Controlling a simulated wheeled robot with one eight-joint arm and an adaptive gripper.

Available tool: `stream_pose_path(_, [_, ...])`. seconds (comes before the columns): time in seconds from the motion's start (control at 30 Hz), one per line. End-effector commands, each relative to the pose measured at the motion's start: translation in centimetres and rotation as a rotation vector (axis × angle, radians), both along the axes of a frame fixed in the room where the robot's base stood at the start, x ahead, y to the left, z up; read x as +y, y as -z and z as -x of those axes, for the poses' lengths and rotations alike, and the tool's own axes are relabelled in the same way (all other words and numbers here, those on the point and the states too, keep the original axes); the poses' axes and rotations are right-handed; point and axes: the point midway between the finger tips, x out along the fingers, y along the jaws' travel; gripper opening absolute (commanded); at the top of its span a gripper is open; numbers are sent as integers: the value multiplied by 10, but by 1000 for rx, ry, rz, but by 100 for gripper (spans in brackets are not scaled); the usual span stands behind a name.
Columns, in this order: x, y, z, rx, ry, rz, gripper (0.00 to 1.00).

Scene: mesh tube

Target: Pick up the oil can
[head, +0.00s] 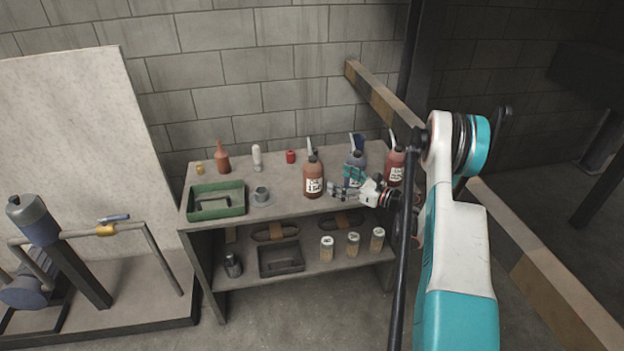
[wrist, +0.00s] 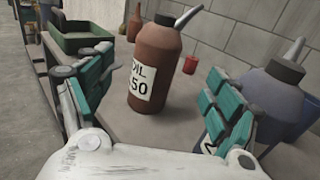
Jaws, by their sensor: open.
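The oil can is a brown bottle (head: 313,178) with a black cap, a grey spout and a white label, upright on the top of the workbench. In the wrist view the oil can (wrist: 155,65) stands ahead, between my two fingers, and its label reads "OIL" and "50". My gripper (head: 345,185) is at the right part of the bench top, just right of the can. In the wrist view my gripper (wrist: 160,105) is open, with teal finger pads on both sides, and the can appears apart from them.
A blue-grey spouted bottle (wrist: 268,95) stands close to my right finger. A reddish bottle (head: 396,167) stands near my wrist. A green tray (head: 217,212), a grey cup (head: 261,194) and a red can (head: 291,156) share the bench top (head: 277,180). Jars stand on the shelf below.

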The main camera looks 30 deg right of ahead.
Motion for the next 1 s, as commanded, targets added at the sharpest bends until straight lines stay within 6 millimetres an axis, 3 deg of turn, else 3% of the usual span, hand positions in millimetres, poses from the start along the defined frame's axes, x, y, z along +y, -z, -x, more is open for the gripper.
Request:
stream_pose_path(0.23, [22, 2, -39, 0, -2, 2, 83])
stream_pose_path(0.57, [33, 0, -57, 0, -1, 2, 83])
stream_pose_path(0.83, [53, -1, -88, -1, -2, 3, 83])
stream_pose_path(1.0, [56, -3, -95, -1, 0, 3, 83])
